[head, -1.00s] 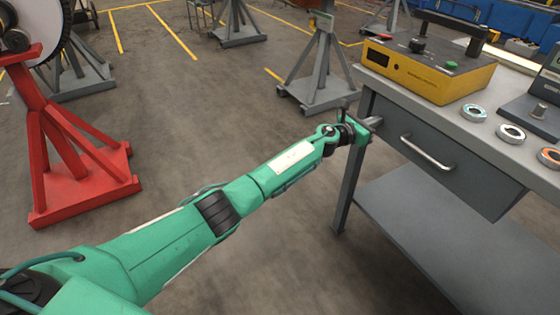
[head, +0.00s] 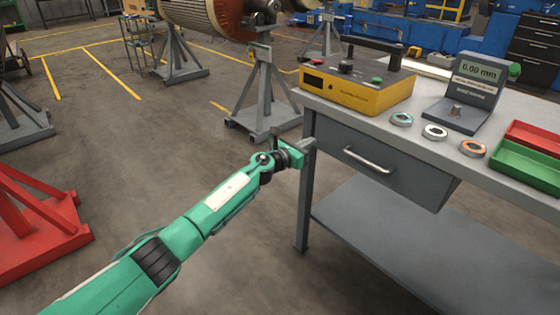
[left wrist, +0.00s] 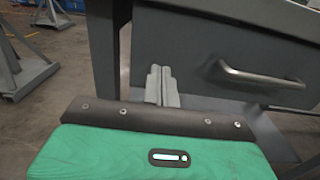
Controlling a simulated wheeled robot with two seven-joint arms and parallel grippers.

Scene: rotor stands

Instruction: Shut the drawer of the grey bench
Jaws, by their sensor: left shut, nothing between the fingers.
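The grey bench (head: 420,128) stands at the right with its dark grey drawer (head: 410,175) under the top. The drawer front carries a bar handle (head: 368,160); the front and handle (left wrist: 255,75) also fill the upper right of the left wrist view. My right gripper is not in view.
On the bench top are a yellow instrument box (head: 355,92), several small rings, a gauge with a display (head: 478,85), and red and green trays (head: 525,168). A grey stand (head: 262,110) is behind my arm, a red stand (head: 35,225) at left. Open floor lies between.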

